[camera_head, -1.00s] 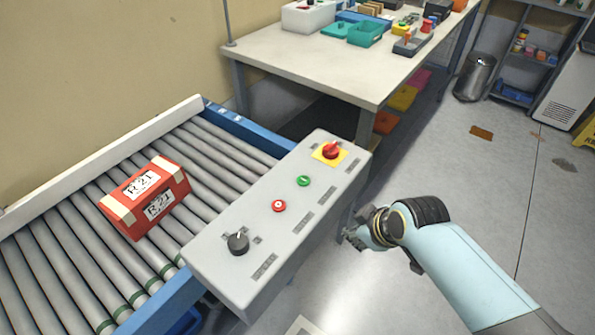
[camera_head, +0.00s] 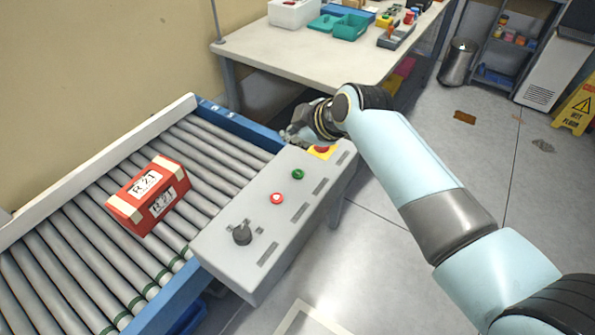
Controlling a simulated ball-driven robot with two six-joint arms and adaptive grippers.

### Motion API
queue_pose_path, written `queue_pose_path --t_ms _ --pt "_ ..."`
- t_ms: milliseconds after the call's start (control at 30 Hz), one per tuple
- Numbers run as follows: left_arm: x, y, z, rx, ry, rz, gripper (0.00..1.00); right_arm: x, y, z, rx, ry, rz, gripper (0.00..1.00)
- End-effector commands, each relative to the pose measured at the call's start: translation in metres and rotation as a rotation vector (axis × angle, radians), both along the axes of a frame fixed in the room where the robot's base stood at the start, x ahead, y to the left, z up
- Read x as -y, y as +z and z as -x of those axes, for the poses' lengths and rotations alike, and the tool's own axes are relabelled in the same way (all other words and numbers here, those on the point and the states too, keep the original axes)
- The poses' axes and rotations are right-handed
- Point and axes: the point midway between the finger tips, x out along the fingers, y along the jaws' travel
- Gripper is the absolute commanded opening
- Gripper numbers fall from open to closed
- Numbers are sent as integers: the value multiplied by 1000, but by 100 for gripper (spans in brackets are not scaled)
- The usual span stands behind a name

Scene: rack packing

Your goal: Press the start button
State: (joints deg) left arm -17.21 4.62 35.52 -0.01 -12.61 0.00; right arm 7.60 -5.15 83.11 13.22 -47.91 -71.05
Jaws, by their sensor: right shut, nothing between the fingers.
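The grey control panel (camera_head: 225,262) stands at the near side of the roller conveyor. On it are a green button (camera_head: 298,174), a red button (camera_head: 277,198), a black rotary knob (camera_head: 242,234) and a red emergency stop on a yellow plate (camera_head: 322,152). My right gripper (camera_head: 287,135) is shut and empty, over the panel's far end, left of the emergency stop and beyond the green button. It appears apart from the green button. My left gripper is not in view.
A red box labelled R21 (camera_head: 128,209) lies on the conveyor rollers (camera_head: 60,245). A white table (camera_head: 290,50) with bins and small items stands behind. A bin (camera_head: 458,62) and a yellow wet-floor sign (camera_head: 577,105) stand on the floor at right.

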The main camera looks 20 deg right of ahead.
Motion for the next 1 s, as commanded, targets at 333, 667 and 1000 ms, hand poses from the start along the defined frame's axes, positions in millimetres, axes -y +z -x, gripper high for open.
queue_pose_path --t_ms 333,667,1000 --pt "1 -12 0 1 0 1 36 0 -12 0 -1 -1 0 0" --pt "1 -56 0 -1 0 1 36 0 -55 1 -1 -2 -1 0" --pt "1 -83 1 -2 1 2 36 0 -88 1 -2 -1 -1 0"
